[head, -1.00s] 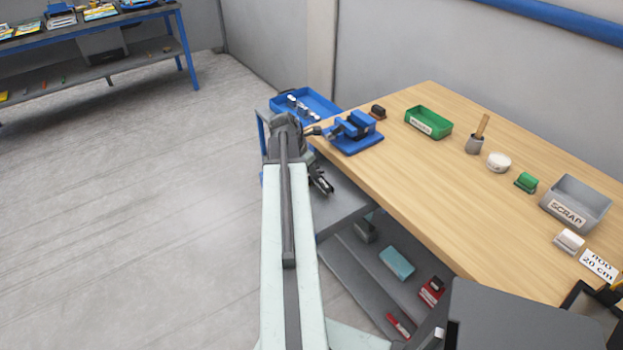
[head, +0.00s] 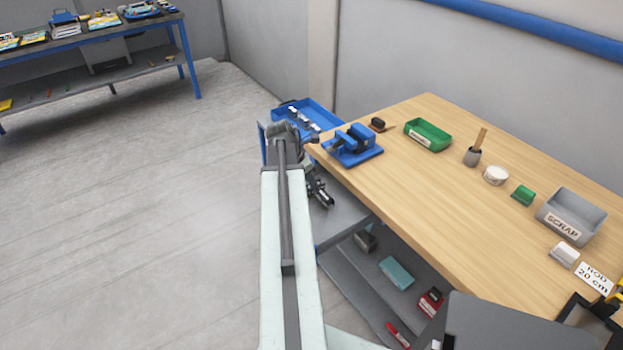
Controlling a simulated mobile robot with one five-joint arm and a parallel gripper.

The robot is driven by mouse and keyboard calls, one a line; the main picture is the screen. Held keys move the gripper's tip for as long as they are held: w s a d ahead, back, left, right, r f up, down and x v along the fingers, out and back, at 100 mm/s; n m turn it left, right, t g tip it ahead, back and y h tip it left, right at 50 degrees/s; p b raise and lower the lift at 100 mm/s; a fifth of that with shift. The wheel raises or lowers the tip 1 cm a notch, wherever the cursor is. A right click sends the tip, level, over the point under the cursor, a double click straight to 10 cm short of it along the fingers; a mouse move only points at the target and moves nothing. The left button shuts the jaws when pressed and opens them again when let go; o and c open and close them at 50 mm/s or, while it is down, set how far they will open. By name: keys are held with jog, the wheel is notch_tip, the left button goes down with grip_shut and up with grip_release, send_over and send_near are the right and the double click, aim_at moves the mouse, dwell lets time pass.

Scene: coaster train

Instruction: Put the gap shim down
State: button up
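I cannot make out the gap shim for certain in the head view. My gripper (head: 322,193) is a small dark shape beyond the end of my pale arm, low beside the near left corner of the wooden bench (head: 440,190) and over the grey cart shelf. Its fingertips are too small and dark to show whether they are open or hold something. The blue vise (head: 353,146) stands on the bench's left corner, above and right of my gripper. A small dark brown block (head: 378,124) lies just behind the vise.
A blue tray (head: 323,112) with metal pieces sits behind the arm's end. Along the bench stand a green bin (head: 428,134), a brush cup (head: 473,156), a white round tub (head: 495,175), a green block (head: 523,195) and a grey scrap bin (head: 571,216). The bench's front middle is clear.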

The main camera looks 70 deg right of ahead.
jog(key=p+v, duration=0.7)
jog(key=v, duration=0.2)
jog(key=shift+w+a, duration=0.1)
jog(key=w+a+f+m+t+y, duration=0.15)
jog(key=w+a+m, duration=0.35)
jog(key=w+a, duration=1.9)
jog(key=w+a+m+y, duration=0.2)
jog(key=a+m, duration=0.4)
jog(key=a, duration=2.6)
jog(key=shift+w+a+t, duration=0.35)
jog(key=shift+w+t, duration=0.05)
jog(key=shift+t, duration=0.05)
jog(key=shift+d+f, duration=0.1)
